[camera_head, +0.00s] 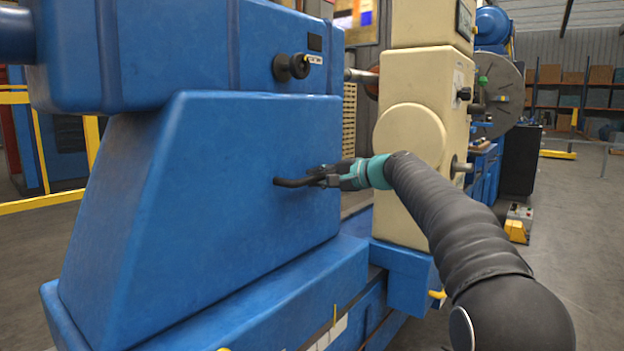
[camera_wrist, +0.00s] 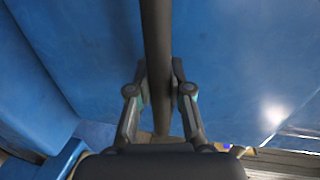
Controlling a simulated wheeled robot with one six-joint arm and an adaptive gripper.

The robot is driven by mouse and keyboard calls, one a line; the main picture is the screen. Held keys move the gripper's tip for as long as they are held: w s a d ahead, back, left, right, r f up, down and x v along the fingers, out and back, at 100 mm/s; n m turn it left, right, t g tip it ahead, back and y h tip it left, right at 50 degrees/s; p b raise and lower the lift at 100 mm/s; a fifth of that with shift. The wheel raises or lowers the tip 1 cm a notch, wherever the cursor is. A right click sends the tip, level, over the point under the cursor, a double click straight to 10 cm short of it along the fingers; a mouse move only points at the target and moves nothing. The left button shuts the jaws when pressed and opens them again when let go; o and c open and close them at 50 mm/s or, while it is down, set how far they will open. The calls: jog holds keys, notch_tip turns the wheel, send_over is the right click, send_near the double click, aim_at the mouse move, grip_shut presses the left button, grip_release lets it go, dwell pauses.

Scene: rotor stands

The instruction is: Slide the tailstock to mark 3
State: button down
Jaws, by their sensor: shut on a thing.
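The tailstock, a large blue housing (camera_head: 200,200), fills the left half of the head view. Its dark bar handle (camera_head: 290,183) sticks out of its right face. My gripper (camera_head: 328,175) is shut on this handle from the right. In the wrist view the handle (camera_wrist: 156,40) runs upright between the two fingers of my gripper (camera_wrist: 160,90). A small yellow pointer (camera_head: 334,314) stands at the tailstock's lower edge, above a pale strip (camera_head: 328,335) on the blue bed. No mark numbers can be read.
A black knob (camera_head: 291,67) sits on the tailstock's upper part. A cream machine column (camera_head: 405,200) stands just right of and beyond the tailstock. A yellow rail (camera_head: 42,202) is at the left. Open floor (camera_head: 575,235) lies at the right.

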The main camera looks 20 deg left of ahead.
jog(key=c, duration=1)
grip_release()
jog(key=shift+w+d+r, duration=0.1)
jog(key=shift+w+d, duration=0.25)
jog(key=shift+d, duration=0.45)
jog(key=shift+c, duration=0.2)
jog(key=shift+s+a, duration=0.3)
jog(key=shift+a, duration=0.35)
jog(key=v, duration=1.2)
